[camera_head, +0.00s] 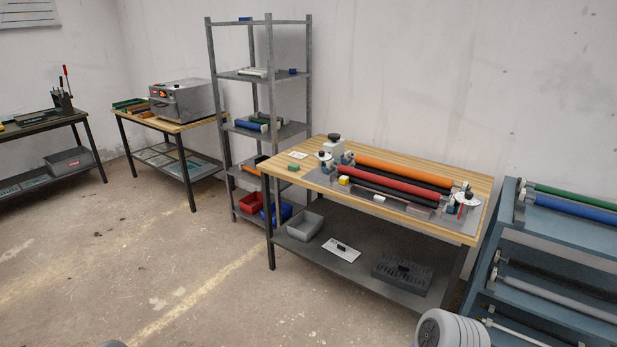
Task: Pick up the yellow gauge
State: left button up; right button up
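A small yellow block (344,180), which looks like the yellow gauge, sits at the front left of the roller machine (400,182) on the wooden-topped table. It is too small for markings to be made out. The machine has orange, red and black rollers with round white dials at its ends. Neither of my grippers is in view. A rounded grey part at the bottom right looks like part of my arm.
The wooden-topped table (290,156) has a lower shelf with a grey bin and a dark crate (402,274). A metal shelf rack (214,100) stands behind its left end. A blue roller rack (505,240) stands close on the right. The floor (150,270) in front is clear.

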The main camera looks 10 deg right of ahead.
aim_at(343, 180)
jog(key=u, duration=0.55)
jog(key=i, duration=1.7)
jog(key=z, duration=0.1)
